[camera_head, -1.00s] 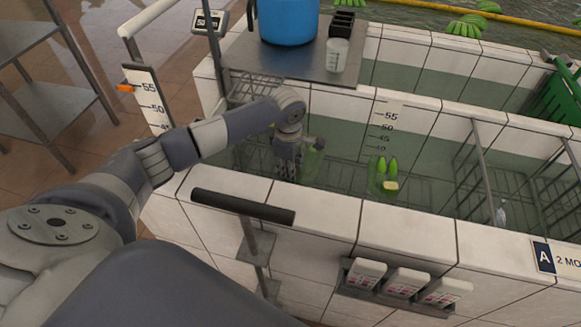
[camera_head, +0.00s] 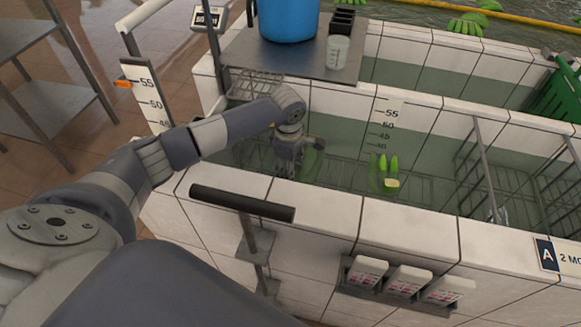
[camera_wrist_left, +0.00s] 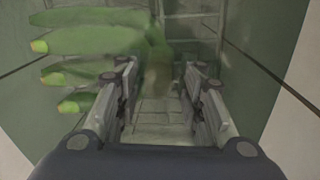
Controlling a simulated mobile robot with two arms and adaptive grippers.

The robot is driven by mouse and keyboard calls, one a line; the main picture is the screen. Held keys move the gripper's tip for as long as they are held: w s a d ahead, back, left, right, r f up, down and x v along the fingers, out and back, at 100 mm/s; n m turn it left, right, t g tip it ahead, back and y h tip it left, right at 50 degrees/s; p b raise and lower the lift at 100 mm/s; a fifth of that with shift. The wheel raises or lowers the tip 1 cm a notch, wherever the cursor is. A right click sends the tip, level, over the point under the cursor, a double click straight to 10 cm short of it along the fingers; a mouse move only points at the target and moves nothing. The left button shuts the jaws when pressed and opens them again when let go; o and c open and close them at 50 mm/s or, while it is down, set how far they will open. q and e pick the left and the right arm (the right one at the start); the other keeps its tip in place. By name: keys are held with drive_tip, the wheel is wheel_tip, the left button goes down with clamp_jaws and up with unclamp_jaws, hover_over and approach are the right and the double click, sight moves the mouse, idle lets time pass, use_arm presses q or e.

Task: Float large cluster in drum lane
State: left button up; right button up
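My left gripper (camera_head: 290,170) reaches down into the tiled water lane in the head view. In the left wrist view its two fingers (camera_wrist_left: 162,95) stand apart. A green banana cluster (camera_wrist_left: 85,45) with yellowish tips lies under the water there, spread to the left. Its brownish stem end (camera_wrist_left: 158,75) appears in the gap between or just beyond the fingers; contact cannot be told. In the head view this cluster (camera_head: 312,160) is partly hidden by my gripper. A small green cluster (camera_head: 388,172) with a pale cut end floats further right in the lane. My right gripper is not in view.
A depth scale (camera_head: 384,125) is on the lane's back wall. Metal racks (camera_head: 480,165) stand in the lane to the right. A steel shelf (camera_head: 260,62) with a blue bucket (camera_head: 288,18) and beaker (camera_head: 338,52) is behind. A dark-handled post (camera_head: 243,203) stands in front.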

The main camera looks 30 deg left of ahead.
use_arm(q)
drive_tip(key=shift+s+f, duration=0.1)
drive_tip(key=shift+s, duration=0.05)
wheel_tip(320, 180, up, 30)
drive_tip(key=p, duration=1)
drive_tip(key=shift+s+f, duration=0.15)
drive_tip(key=shift+s, duration=0.15)
idle(0.4)
idle(0.4)
